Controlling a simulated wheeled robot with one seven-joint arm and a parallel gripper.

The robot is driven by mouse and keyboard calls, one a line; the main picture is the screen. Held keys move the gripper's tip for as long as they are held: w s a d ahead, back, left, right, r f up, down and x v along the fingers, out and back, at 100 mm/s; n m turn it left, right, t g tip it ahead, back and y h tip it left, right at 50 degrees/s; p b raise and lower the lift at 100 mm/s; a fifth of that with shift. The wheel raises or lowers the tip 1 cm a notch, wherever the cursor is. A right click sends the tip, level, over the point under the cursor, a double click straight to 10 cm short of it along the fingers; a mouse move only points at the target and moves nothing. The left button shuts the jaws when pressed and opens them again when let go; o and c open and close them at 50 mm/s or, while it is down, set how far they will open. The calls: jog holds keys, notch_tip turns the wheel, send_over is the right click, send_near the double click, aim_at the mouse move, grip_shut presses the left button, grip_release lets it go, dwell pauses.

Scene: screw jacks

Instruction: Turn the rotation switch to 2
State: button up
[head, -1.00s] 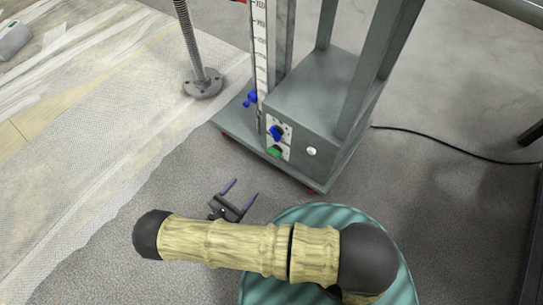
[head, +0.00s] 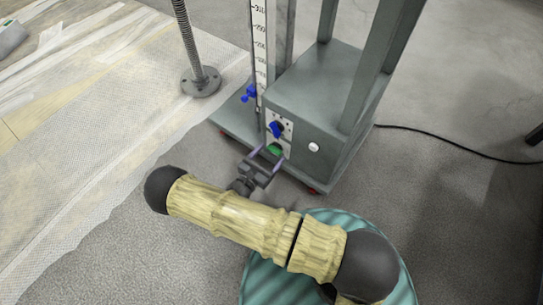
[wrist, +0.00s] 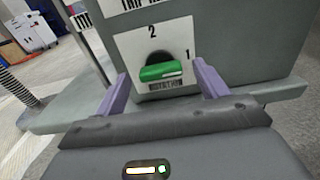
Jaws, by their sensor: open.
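The rotation switch (wrist: 160,71) is a green knob on a white plate marked 2 at the top and 1 at the right, on the front of a grey machine. Its handle lies nearly level, its right end below the 1. In the head view the green switch (head: 274,149) sits below a blue knob (head: 277,129). My gripper (head: 266,156) is open and close in front of the switch. In the wrist view its two purple fingers (wrist: 161,86) stand left and right of the knob, apart from it, with nothing held.
The grey machine (head: 317,95) has a white round button (head: 314,147) on its side face and a base ledge (wrist: 65,113) below the switch. A threaded rod (head: 188,40) stands behind left. A black cable (head: 450,150) runs right across the floor.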

jog(key=shift+w+d, duration=0.4)
jog(key=shift+w, duration=0.1)
jog(key=c, duration=1)
